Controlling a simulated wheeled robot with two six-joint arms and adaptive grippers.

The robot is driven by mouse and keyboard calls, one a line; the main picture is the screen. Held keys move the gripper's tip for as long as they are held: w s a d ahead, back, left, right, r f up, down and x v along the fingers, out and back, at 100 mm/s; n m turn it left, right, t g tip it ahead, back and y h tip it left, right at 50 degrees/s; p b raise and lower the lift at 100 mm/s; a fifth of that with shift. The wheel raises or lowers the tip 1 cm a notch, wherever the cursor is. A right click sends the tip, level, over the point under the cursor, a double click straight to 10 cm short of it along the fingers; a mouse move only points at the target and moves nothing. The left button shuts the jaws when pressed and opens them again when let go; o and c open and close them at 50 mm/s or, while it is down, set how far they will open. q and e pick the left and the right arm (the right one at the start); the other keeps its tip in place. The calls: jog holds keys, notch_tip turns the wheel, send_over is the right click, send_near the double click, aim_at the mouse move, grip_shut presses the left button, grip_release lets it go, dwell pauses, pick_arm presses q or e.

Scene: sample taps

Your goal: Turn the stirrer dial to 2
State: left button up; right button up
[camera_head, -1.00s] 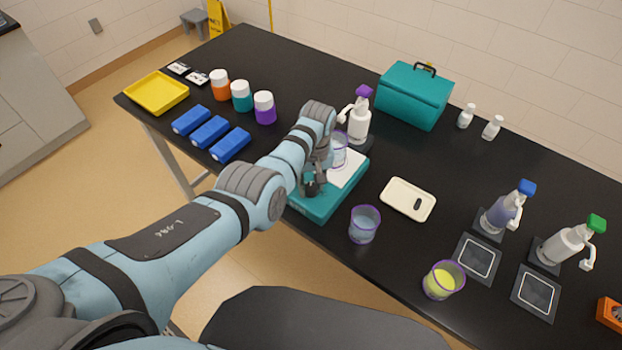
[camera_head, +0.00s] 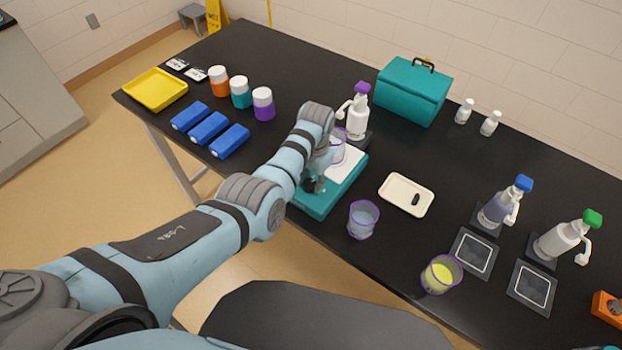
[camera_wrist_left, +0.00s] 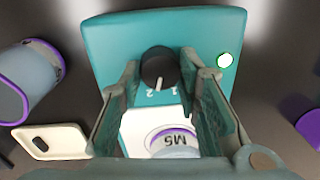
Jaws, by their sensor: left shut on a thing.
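The teal stirrer (camera_head: 318,209) stands at the table's near edge. In the left wrist view its front (camera_wrist_left: 110,45) carries a round black dial (camera_wrist_left: 158,62) with a white pointer line. The pointer lies between the printed 1 and 2, closer to the 2. My left gripper (camera_wrist_left: 160,72) has its two fingers on either side of the dial, shut on it. In the head view the gripper (camera_head: 314,184) is over the near end of the stirrer and mostly hides the dial. A purple-rimmed beaker marked M5 (camera_wrist_left: 174,142) stands on the stirrer's white plate (camera_head: 346,164). My right gripper is out of view.
A purple-rimmed beaker (camera_head: 363,219) stands right of the stirrer, near a cream tray (camera_head: 406,195) holding a small dark piece. A purple-topped dispenser bottle (camera_head: 358,115) stands behind. Blue blocks (camera_head: 208,128) lie to the left. A teal case (camera_head: 413,91) is at the back.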

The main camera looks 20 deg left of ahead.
aim_at(312, 184)
pick_arm(q)
jog(key=shift+m, duration=0.6)
jog(key=o, duration=1.2)
jog(key=shift+r, duration=0.1)
jog(key=r, duration=1.2)
jog(key=shift+s+d, duration=0.2)
jog(key=shift+f, duration=0.15)
